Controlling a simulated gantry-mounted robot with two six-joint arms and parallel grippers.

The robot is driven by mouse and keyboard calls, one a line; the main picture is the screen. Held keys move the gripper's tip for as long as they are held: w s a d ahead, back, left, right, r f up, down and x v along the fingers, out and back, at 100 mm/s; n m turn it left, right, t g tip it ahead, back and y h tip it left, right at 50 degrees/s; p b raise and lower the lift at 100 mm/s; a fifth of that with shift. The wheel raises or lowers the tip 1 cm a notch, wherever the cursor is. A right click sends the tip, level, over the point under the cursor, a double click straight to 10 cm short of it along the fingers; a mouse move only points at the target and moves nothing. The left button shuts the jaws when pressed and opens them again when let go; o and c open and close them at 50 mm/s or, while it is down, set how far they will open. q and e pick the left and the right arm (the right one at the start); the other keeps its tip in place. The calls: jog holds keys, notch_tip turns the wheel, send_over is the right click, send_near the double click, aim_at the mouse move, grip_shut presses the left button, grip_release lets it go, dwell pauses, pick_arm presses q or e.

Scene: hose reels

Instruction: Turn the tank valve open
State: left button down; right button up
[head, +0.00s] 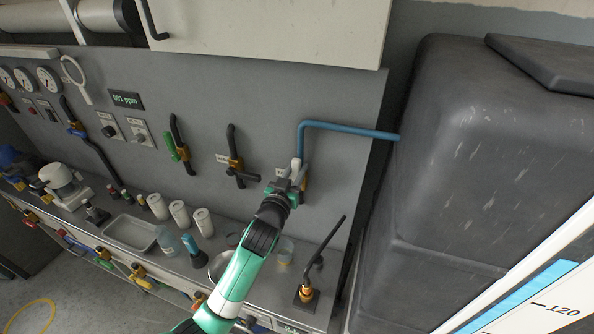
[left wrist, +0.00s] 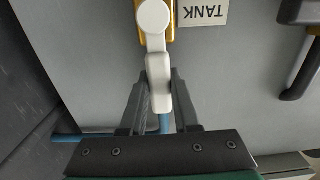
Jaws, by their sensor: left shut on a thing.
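The tank valve has a white lever (left wrist: 157,60) on a brass body (left wrist: 171,34), beside an upside-down "TANK" label (left wrist: 204,12) in the left wrist view. My left gripper (left wrist: 160,88) is shut on the lower end of the lever, one finger on each side. In the head view my left gripper (head: 291,182) is at the valve on the grey wall panel and hides much of it. A blue pipe (head: 345,129) rises from the valve and bends right to the large dark tank (head: 470,150). My right gripper is in neither view.
Other wall taps (head: 236,165) stand left of the valve.

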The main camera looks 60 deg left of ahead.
pick_arm(q)
jog(key=c, duration=0.6)
grip_release()
jog(key=shift+c, duration=0.2)
jog(key=v, duration=1.1)
jog(key=shift+s+d+p, duration=0.15)
jog(key=shift+s+p, duration=0.15)
jog(key=shift+p, duration=0.1)
